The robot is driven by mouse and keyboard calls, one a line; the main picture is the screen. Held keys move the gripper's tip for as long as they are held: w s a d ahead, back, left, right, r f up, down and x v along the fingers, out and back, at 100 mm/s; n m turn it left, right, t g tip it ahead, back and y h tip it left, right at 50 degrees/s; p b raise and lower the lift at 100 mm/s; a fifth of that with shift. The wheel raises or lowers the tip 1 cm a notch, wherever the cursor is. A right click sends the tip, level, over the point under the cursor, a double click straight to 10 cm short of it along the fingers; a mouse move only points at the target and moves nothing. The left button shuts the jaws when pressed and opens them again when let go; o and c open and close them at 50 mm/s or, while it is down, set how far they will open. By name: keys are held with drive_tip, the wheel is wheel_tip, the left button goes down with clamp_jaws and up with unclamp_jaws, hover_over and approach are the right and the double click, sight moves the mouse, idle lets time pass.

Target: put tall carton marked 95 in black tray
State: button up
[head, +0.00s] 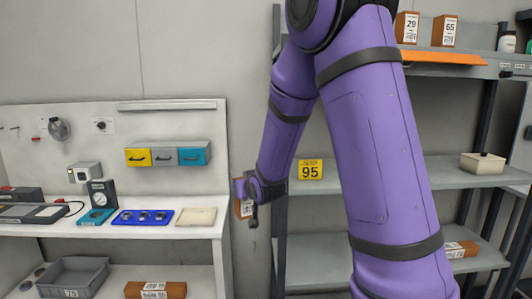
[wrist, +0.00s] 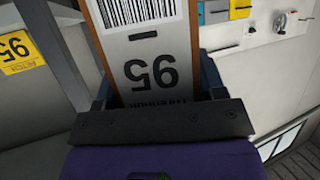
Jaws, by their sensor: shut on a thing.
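The tall carton marked 95 (wrist: 152,72) is brown with a white label and a barcode, and fills the middle of the wrist view. The number reads upside down there. My gripper (wrist: 156,90) is shut on it, one finger at each side. In the head view my gripper (head: 251,206) holds the carton (head: 243,210) just right of the white workbench, partly hiding it.
The metal rack (head: 320,262) with a yellow 95 tag (head: 310,169) stands behind my arm.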

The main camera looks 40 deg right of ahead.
drive_tip(key=w+a+f+n+y, duration=0.1)
drive_tip(key=a+f, duration=0.3)
drive_tip(key=f, duration=0.6)
drive_tip(key=w+a+f+n+y, duration=0.1)
drive_tip(key=a+f, duration=0.3)
drive_tip(key=f, duration=0.7)
drive_tip(key=shift+w+a, duration=0.15)
drive_tip(key=shift+a, duration=0.15)
